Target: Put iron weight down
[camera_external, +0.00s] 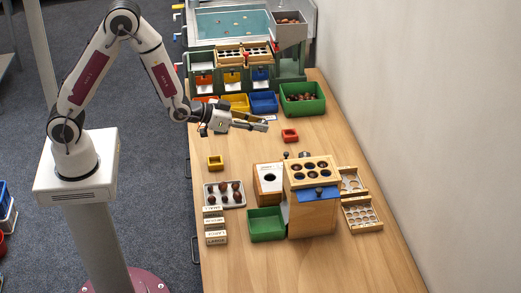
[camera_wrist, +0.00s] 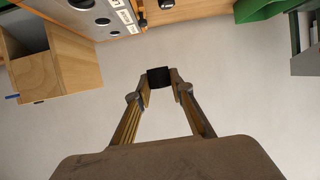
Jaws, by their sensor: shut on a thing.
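My gripper (camera_external: 265,126) is held out level above the middle of the table, pointing right toward the wall. In the wrist view, my gripper (camera_wrist: 158,84) is shut on a small black block, the iron weight (camera_wrist: 158,77), gripped between the two fingertips. The weight's far side is hidden, and it is too small to make out in the external view. Bare pale wall lies behind it in the wrist view.
A small red tray (camera_external: 290,135) sits right of my gripper, and a yellow one (camera_external: 215,162) nearer the front. A wooden box with round holes (camera_external: 312,210) stands at front right. A green bin of chestnuts (camera_external: 302,99) is behind. Mid-table is mostly clear.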

